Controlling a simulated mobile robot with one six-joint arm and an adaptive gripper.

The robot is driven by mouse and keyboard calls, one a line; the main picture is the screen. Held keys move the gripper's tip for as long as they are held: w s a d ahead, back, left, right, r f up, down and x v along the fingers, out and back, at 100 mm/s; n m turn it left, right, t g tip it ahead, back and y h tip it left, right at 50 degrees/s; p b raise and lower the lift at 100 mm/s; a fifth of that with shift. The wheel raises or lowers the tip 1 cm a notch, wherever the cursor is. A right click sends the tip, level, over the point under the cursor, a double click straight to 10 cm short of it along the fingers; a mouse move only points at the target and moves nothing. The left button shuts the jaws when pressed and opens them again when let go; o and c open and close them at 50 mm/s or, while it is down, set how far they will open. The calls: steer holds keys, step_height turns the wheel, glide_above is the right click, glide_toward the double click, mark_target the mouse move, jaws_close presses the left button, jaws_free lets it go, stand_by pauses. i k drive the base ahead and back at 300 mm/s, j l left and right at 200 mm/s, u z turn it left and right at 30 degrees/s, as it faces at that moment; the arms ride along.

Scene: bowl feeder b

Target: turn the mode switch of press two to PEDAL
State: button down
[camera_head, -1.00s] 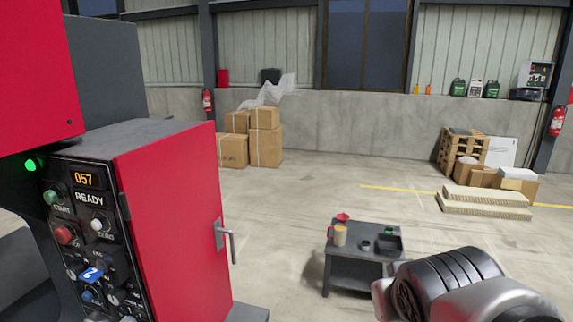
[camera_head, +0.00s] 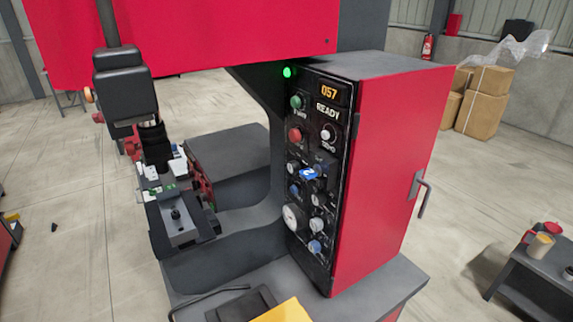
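The press is a red and dark grey machine with a black control panel (camera_head: 311,170) on the front of its red cabinet (camera_head: 385,165). A blue tag with a 2 (camera_head: 309,173) sits mid-panel. The panel carries a display reading 057 and READY, a green button (camera_head: 296,101), a red button (camera_head: 295,134), a white knob, and several small knobs and a round gauge below. The small labels are too blurred to read, so I cannot tell which knob is the mode switch or where it points. My gripper is not in view.
The press tooling (camera_head: 175,205) stands at left above a grey bed. A yellow object (camera_head: 284,312) is cut off at the bottom edge. A door handle (camera_head: 419,194) sticks out from the cabinet's right side. A small grey table (camera_head: 535,280) stands at lower right, with open floor between.

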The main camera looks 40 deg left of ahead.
mark_target(292, 167)
steer(key=u, duration=1.45)
